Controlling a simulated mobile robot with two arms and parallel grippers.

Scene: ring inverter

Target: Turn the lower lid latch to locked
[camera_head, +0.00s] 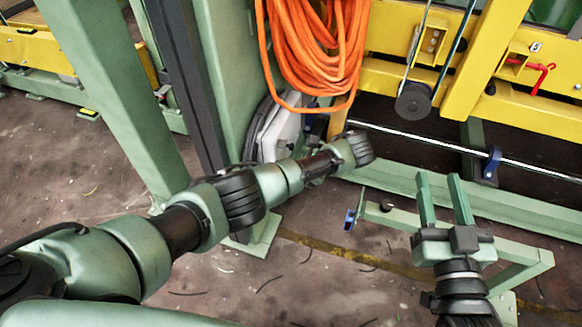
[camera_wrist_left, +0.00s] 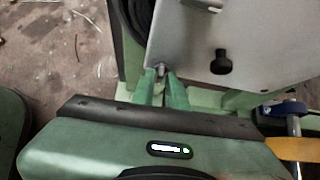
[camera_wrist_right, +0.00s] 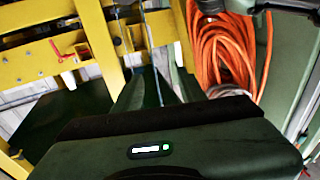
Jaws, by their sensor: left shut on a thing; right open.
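The grey lid (camera_wrist_left: 200,40) fills the upper middle of the left wrist view; a pale part of its box (camera_head: 280,132) shows in the head view. A small metallic latch (camera_wrist_left: 160,69) sits at the lid's lower left corner. My left gripper (camera_wrist_left: 161,78) is shut on this latch, and its fingers partly cover it. The latch's turn angle cannot be read. In the head view my left forearm hides the left fingers. My right gripper (camera_head: 441,186) is open and empty, away from the lid; its fingers also show in the right wrist view (camera_wrist_right: 155,90).
A dark keyhole-shaped fitting (camera_wrist_left: 222,62) is on the lid. A coiled orange cable (camera_head: 315,45) hangs above the box. Yellow beams (camera_head: 480,95) and a metal rod (camera_head: 430,140) lie to the right. A green frame (camera_head: 515,262) stands near my right gripper. Open floor lies below.

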